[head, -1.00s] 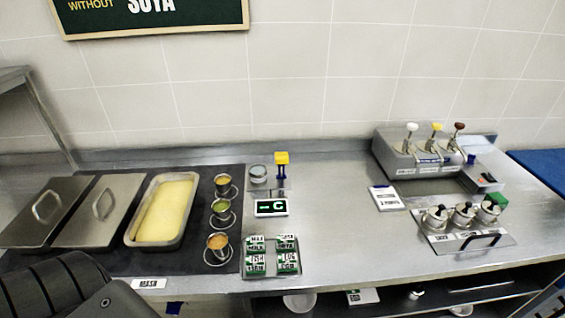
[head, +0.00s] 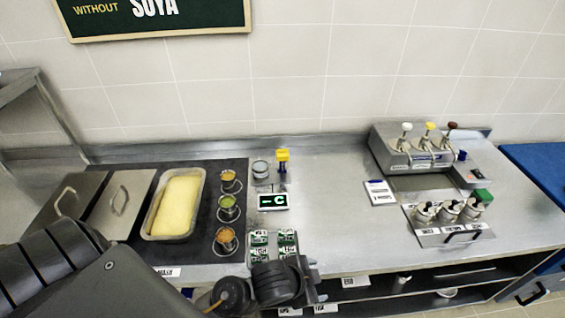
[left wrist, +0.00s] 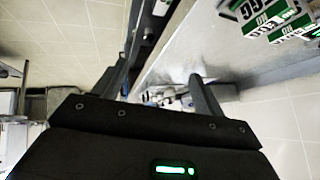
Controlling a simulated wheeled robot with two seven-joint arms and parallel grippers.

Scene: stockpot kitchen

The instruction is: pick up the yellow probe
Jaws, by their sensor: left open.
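The yellow probe (head: 283,156) stands upright at the back of the counter, a yellow block on a dark blue stem, beside a small round metal pot (head: 261,168). My left gripper (head: 312,282) is at the counter's front edge, in front of and below the green-and-white labelled packs (head: 287,242), well apart from the probe. In the left wrist view its two fingers (left wrist: 165,85) are spread with nothing between them. The probe does not show in the left wrist view. My right gripper is in neither view.
A small display (head: 273,200) stands just in front of the probe. Three sauce cups (head: 228,208) and a tray of yellow mash (head: 178,205) are to the left. A pump dispenser (head: 421,157) is at right. The counter's middle (head: 335,225) is clear.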

